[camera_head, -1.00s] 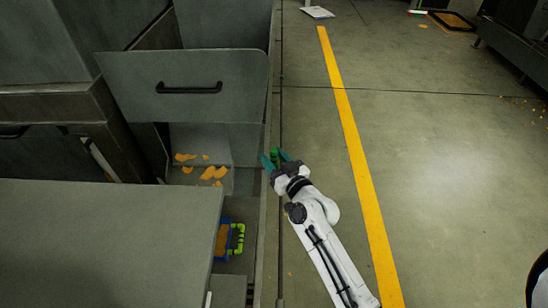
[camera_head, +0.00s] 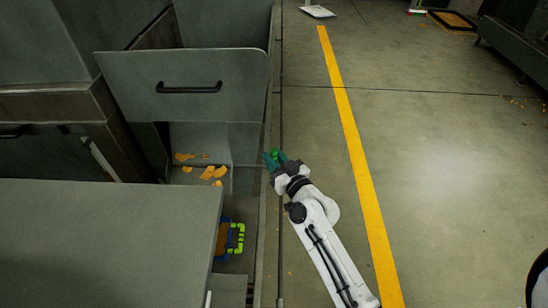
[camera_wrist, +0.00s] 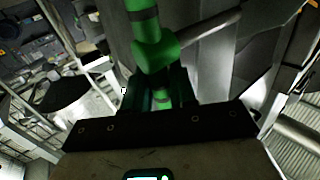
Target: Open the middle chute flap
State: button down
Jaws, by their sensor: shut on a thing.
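A grey flap (camera_head: 183,70) with a black bar handle (camera_head: 188,89) stands out from the machine at the upper left in the head view. I cannot tell which flap is the middle one. My gripper (camera_head: 275,159) is beside the machine's right edge, right of and below that handle and apart from it. Its teal fingers are shut on a green object (camera_head: 274,153). In the wrist view, the green object (camera_wrist: 155,45) is a bar with a thicker joint, between the fingers of my gripper (camera_wrist: 160,88). Its far end is cut off by the frame.
Orange flakes (camera_head: 213,172) lie in a recess below the flap. A flat grey panel (camera_head: 100,240) fills the lower left. A blue box with a lime-green handle (camera_head: 237,238) is beside it. The floor right of the yellow line (camera_head: 352,140) is largely clear.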

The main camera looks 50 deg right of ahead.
jog(key=p, duration=0.3)
jog(key=shift+w+r+g, duration=0.15)
jog(key=shift+r+g, duration=0.15)
jog(key=shift+r, duration=0.05)
jog(key=m+g+p, duration=0.1)
jog(key=p, duration=0.4)
jog(key=shift+w+d+y, duration=0.1)
jog(key=shift+d+y, duration=0.1)
jog(key=shift+y, duration=0.1)
jog(key=p, duration=0.1)
jog(key=g+p, duration=0.1)
jog(key=p, duration=0.1)
jog(key=shift+w+d+f+m+y, duration=0.1)
jog(key=shift+w+d+m+y, duration=0.05)
jog(key=shift+m+y, duration=0.15)
jog(key=shift+f+g+p, duration=0.35)
jog(key=shift+g+p, duration=0.05)
jog(key=shift+p, duration=0.45)
jog(key=c, duration=1.1)
grip_release()
jog(key=shift+d, duration=0.1)
jog(key=shift+o, duration=0.2)
jog(key=v, duration=1)
jog(key=shift+s, duration=0.4)
